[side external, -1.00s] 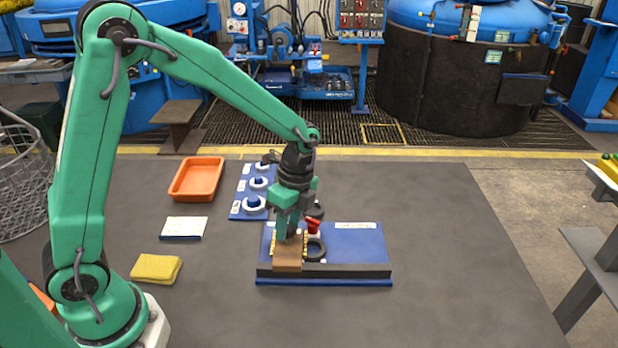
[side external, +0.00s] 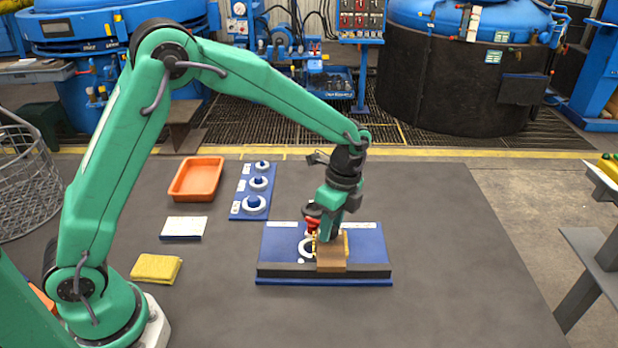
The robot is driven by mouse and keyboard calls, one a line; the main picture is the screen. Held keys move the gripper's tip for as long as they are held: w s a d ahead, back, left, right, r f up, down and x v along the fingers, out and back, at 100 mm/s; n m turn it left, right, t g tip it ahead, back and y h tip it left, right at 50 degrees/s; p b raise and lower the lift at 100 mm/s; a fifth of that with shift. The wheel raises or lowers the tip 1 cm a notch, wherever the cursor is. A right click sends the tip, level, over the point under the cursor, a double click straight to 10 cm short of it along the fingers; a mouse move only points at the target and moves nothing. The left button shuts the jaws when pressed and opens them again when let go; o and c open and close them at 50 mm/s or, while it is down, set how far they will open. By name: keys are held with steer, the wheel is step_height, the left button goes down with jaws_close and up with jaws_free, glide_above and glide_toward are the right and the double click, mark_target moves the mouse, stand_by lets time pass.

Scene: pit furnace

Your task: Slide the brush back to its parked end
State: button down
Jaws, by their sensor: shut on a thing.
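The brush has a brown wooden block (side external: 331,262) and yellow bristles (side external: 346,244). It stands right of the middle of the blue board (side external: 372,243), against the black rail (side external: 374,271) along the board's front edge. My gripper (side external: 328,238) is shut on the brush from above, the arm leaning in from the upper left. A white ring (side external: 304,247) shows on the board just left of the brush, partly hidden by it and my gripper. A small red part (side external: 311,226) shows just left of my gripper.
A blue plate (side external: 240,210) with several pale rings on blue pegs lies behind and left of the board. An orange tray (side external: 196,180), a white card (side external: 184,228) and a yellow cloth (side external: 157,268) lie further left. The grey tabletop right of the board is clear.

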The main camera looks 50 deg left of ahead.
steer(key=shift+w+d+r, duration=0.1)
steer(key=shift+w+d, duration=0.75)
steer(key=shift+w, duration=0.15)
steer(key=c, duration=1.1)
jaws_free()
steer(key=shift+s, duration=0.1)
steer(key=shift+o, duration=0.2)
steer(key=shift+r, duration=0.1)
step_height(320, 180, up, 7)
steer(key=w, duration=0.1)
steer(key=shift+w+d+r, duration=0.15)
steer(key=shift+r, duration=0.05)
